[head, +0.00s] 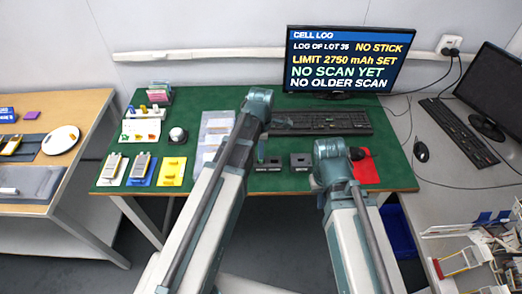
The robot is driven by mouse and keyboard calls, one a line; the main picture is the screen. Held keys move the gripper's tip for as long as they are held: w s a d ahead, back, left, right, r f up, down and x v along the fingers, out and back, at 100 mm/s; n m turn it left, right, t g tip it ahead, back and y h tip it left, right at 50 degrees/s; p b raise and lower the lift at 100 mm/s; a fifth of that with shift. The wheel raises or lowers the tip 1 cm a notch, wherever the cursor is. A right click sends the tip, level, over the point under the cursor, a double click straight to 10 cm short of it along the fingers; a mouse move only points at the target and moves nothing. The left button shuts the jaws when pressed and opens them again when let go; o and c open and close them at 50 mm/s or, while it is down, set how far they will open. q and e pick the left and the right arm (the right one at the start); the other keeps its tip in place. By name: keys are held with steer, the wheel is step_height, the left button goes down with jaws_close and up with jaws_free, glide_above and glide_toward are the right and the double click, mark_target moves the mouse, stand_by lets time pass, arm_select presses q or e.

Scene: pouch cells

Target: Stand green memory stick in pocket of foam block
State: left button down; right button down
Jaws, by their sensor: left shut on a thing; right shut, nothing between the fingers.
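My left arm reaches over the green desk, and its gripper (262,152) is small and partly hidden by the arm. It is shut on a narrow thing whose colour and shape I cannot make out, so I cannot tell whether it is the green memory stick. It is close above a small dark block (268,165). A second dark block (300,162) is just right of it. I cannot tell which is the foam block or see a pocket. My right gripper (357,154) is shut and empty over a red mat (367,173), partly behind its arm.
A monitor (345,58) reads "NO STICK" and "NO SCAN YET", with a black keyboard (320,122) before it. At the desk's left are pouch cells on white and blue mats (139,170), a yellow mat (171,172) and a white holder (141,131). A grey sheet (213,130) lies left of centre.

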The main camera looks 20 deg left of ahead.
arm_select(q)
steer(key=shift+f, duration=0.3)
steer(key=c, duration=0.9)
jaws_free()
steer(key=shift+o, duration=0.2)
steer(key=shift+r, duration=0.1)
step_height(320, 180, up, 14)
steer(key=p, duration=1.3)
steer(key=shift+f+p, duration=0.2)
steer(key=shift+p, duration=0.1)
